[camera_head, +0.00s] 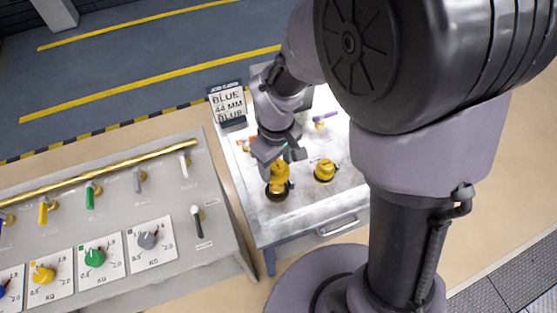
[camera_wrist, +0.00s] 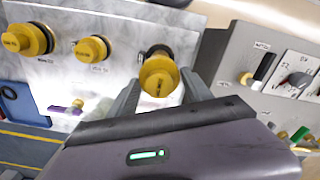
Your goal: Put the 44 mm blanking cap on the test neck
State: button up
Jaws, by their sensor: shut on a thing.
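A yellow cap (camera_head: 279,172) is held in my gripper (camera_head: 283,158) over a dark-ringed spot (camera_head: 276,194) on the pale bench top. In the wrist view the held cap (camera_wrist: 160,76) sits between my two fingers (camera_wrist: 160,90). A black ring shows just behind it; I cannot tell whether cap and ring touch. A second yellow cap (camera_head: 324,170) stands on the bench; it shows in the wrist view (camera_wrist: 91,48) too. A third yellow cap on a black ring (camera_wrist: 27,40) is at the wrist view's left. The cap sizes are not readable.
A sign (camera_head: 228,104) reads "BLUE 44 MM BLUE". A purple-handled part (camera_head: 325,115) is on the far side of the bench. A grey console (camera_head: 120,215) with coloured valves and dials stands close at the left. The bench top (camera_head: 340,205) has clear room near its front edge.

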jog(key=b, duration=0.5)
send_over(277, 186)
jog(key=shift+f, duration=2.95)
jog(key=shift+f+b, duration=1.05)
jog(key=shift+f, duration=0.25)
jog(key=o, duration=1.4)
notch_tip(277, 186, up, 18)
jog(key=p, duration=0.6)
jog(key=shift+f, duration=0.25)
